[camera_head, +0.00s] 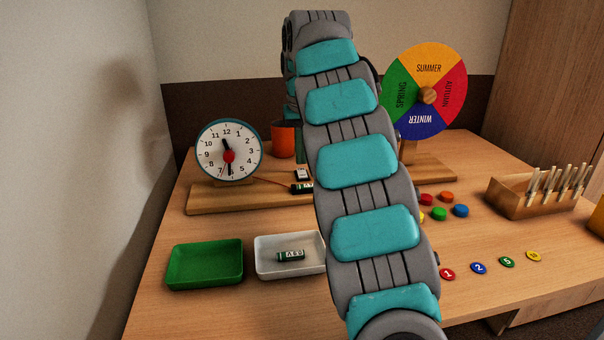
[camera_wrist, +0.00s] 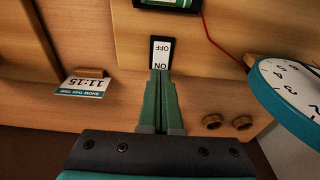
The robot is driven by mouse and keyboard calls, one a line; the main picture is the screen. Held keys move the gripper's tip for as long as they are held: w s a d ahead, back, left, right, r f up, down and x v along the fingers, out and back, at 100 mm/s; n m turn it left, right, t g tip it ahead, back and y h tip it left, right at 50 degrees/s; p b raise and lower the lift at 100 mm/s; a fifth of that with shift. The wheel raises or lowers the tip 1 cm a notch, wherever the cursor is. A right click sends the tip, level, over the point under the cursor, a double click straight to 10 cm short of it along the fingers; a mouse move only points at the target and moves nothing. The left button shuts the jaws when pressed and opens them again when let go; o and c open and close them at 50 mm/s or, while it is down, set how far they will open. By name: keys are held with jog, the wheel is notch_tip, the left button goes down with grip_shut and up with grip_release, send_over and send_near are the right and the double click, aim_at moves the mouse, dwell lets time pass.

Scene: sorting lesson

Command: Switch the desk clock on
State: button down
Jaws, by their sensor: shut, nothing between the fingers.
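The desk clock (camera_head: 210,168) stands on a wooden base (camera_head: 220,199) at the left of the table, with a white face and teal rim. Its rim also shows at the right of the wrist view (camera_wrist: 276,101). A black-framed white switch (camera_wrist: 160,48) marked OFF and ON sits on the base; it also shows beside my arm in the head view (camera_head: 301,174). My gripper (camera_wrist: 161,72) is shut and empty, its green fingertips at the ON end of the switch. I cannot tell whether they touch it.
A battery (camera_wrist: 170,3) with a red wire lies beyond the switch. Two wooden knobs (camera_wrist: 227,123) and an 11:15 card (camera_wrist: 87,86) are nearby. Green (camera_head: 205,279) and white (camera_head: 272,271) trays stand in front, the white one holding a battery. An orange cup (camera_head: 284,142) stands behind.

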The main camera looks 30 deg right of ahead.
jog(key=shift+f+b, duration=0.5)
jog(key=shift+f, duration=0.4)
dwell(0.3)
jog(key=shift+s+a, duration=0.1)
